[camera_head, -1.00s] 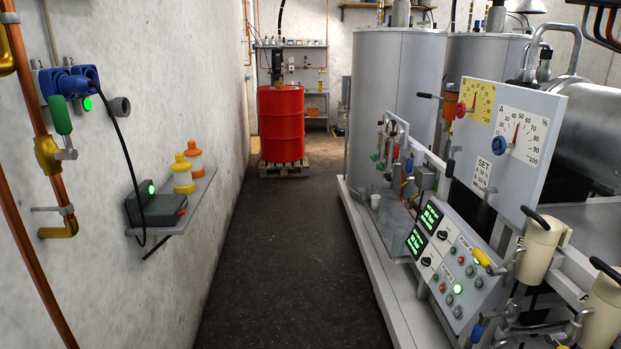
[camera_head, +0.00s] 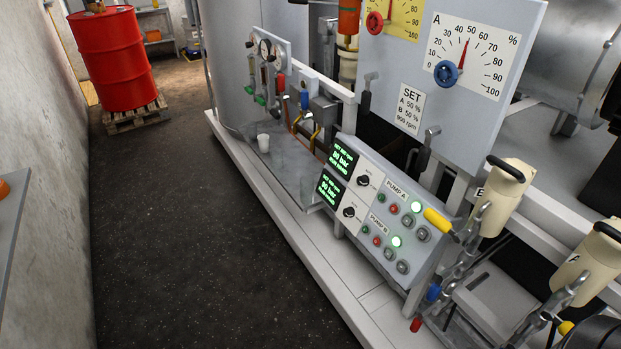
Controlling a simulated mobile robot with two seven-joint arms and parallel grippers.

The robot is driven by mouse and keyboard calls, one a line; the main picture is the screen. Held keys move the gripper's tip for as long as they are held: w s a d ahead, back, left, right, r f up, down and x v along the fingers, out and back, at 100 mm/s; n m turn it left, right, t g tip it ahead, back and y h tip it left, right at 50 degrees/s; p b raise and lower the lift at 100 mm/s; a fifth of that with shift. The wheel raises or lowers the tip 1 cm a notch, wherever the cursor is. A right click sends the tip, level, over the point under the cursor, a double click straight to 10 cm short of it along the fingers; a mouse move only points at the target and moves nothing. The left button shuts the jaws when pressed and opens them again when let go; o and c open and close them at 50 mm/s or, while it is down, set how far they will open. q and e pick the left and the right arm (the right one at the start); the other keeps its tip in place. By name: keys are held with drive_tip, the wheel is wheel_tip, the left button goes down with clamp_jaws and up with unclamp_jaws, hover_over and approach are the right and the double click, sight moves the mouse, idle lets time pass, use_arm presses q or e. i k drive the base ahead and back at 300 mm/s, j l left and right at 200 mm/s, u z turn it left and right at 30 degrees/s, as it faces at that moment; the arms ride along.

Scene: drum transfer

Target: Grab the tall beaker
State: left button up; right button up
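A small white cup (camera_head: 263,143) stands upright on the grey metal shelf (camera_head: 290,182) beside the large tank. A faint clear shape, possibly a glass beaker (camera_head: 277,159), is just right of the cup; it is too small and see-through to tell for sure. I cannot make out any other beaker. Neither of my grippers is in view.
The control panel (camera_head: 378,212) with green displays and the gauge board (camera_head: 455,75) stand to the right of the shelf. A red drum (camera_head: 112,62) stands on a wooden pallet (camera_head: 136,117) at the back left. The dark floor (camera_head: 190,230) is clear.

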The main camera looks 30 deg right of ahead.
sight(307, 182)
drive_tip(key=i+j+z, duration=0.15)
drive_tip(key=i+z, duration=0.25)
drive_tip(key=i+j+z, duration=0.25)
drive_tip(key=i+z, duration=0.15)
drive_tip(key=i+j+z, duration=0.6)
drive_tip(key=j+z, duration=0.2)
drive_tip(key=i+j+z, duration=0.2)
drive_tip(key=j, duration=0.25)
drive_tip(key=j+z, duration=0.2)
drive_tip(key=j, duration=0.2)
